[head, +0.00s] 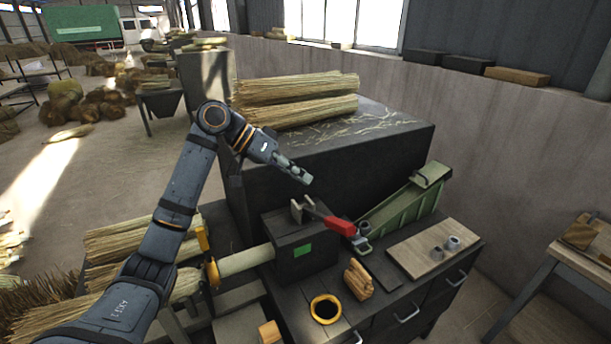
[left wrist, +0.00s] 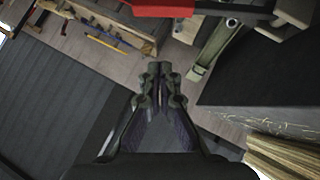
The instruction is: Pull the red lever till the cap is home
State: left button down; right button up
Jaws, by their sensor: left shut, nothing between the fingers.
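The red lever (head: 335,222) sits on top of a dark box-shaped machine (head: 298,262) with a green label on its front. Its red grip slants down to the right; the lever also shows at the top edge of the left wrist view (left wrist: 165,7). My left gripper (head: 307,180) is shut and empty, above and a little left of the lever, apart from it. In the left wrist view my fingertips (left wrist: 160,68) are together. A pale handle runs left from the machine to a yellow collar (head: 212,272) by the straw bundle. I cannot tell which part is the cap.
A large dark block (head: 260,180) with straw bundles (head: 295,98) stands behind the machine. A green sloped chute (head: 405,208) and a wooden board (head: 432,250) lie to the right. A yellow ring (head: 325,309) and a wooden piece (head: 358,280) are in front.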

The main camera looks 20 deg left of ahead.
aim_at(337, 222)
pick_arm(q)
jog(key=s+a+f+p+x, duration=0.1)
jog(key=f+p+x, duration=0.1)
jog(key=x, duration=0.8)
jog(key=shift+d+p, duration=0.25)
jog(key=shift+p, duration=0.6)
jog(key=shift+s+f, duration=0.1)
jog(key=shift+s, duration=0.1)
jog(key=shift+s+d+f+b, duration=0.2)
jog(key=shift+s+d+f, duration=0.1)
jog(key=shift+f, duration=0.3)
jog(key=shift+s+d+f+b, duration=0.15)
jog(key=shift+s+d+f, duration=0.15)
jog(key=shift+f, duration=0.3)
